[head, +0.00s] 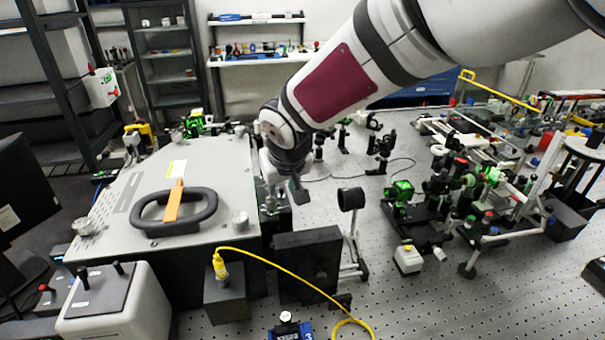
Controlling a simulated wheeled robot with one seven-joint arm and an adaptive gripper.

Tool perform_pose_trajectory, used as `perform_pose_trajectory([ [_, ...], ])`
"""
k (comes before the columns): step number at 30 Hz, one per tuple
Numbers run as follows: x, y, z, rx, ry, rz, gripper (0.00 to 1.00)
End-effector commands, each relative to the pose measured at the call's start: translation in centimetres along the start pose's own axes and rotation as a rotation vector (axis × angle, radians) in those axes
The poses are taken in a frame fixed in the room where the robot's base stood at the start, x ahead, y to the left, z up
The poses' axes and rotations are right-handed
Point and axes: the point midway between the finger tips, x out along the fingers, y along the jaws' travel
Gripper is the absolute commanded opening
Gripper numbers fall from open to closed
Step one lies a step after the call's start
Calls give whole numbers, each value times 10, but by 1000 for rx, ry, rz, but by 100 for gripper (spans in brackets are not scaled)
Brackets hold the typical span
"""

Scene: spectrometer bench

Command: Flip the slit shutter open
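The grey spectrometer housing (140,235) stands at the left, with a black ring-shaped handle (208,208) and an orange strip (174,200) on its lid. My gripper (284,197) points down by the right edge of the housing, left of a black round-ended mount (351,199). The fingers are small and partly blurred against the bench, so I cannot tell their opening or whether they touch anything. I cannot make out the slit shutter for certain; the housing's right side near the gripper is partly hidden by my arm and gripper.
A dark square block (308,263) stands below the gripper, with a yellow cable (290,272) looping past it from a smaller black box (225,300). Crowded optics with green parts (402,192) fill the right. Bare perforated bench (440,305) lies at the front right.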

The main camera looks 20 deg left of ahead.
Motion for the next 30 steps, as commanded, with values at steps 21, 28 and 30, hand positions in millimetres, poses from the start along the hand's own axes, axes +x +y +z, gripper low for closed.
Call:
perform_pose_trajectory([
  [21,1,2,-5,5,-97,-15,31],
  [28,-23,3,-10,1,-122,-23,31],
  [30,-33,3,-12,2,-121,-23,31],
])
